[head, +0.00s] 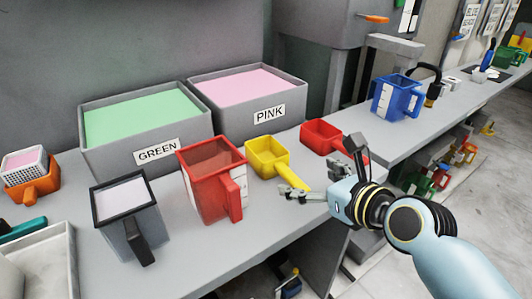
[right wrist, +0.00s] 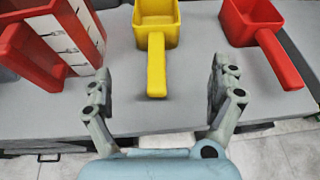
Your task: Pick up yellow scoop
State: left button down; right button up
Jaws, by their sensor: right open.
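The yellow scoop (head: 268,158) sits on the grey counter in front of the bin labelled PINK, its handle pointing toward the counter's front edge. In the right wrist view the yellow scoop (right wrist: 156,62) is at the top middle, its handle running down between the fingers. My right gripper (head: 318,172) is open, at the handle's end on the right. In the right wrist view the right gripper (right wrist: 158,92) has its fingers spread wide on either side of the handle's line, with nothing between them gripped. My left gripper is not in view.
A red measuring jug (head: 208,185) stands left of the scoop, and a red scoop (head: 325,138) lies to its right. Bins of green (head: 110,165) and pink (head: 225,110) material stand behind.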

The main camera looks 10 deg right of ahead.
aim_at(283, 167)
jog(key=x, duration=0.4)
jog(key=shift+w+a+f+b, duration=0.15)
jog(key=shift+b, duration=0.15)
jog(key=x, duration=0.5)
jog(key=shift+a+r+b, duration=0.2)
jog(key=shift+r+b, duration=0.1)
jog(key=shift+b, duration=0.05)
jog(key=c, duration=1.3)
jog(key=shift+o, duration=0.2)
jog(key=shift+r, duration=0.15)
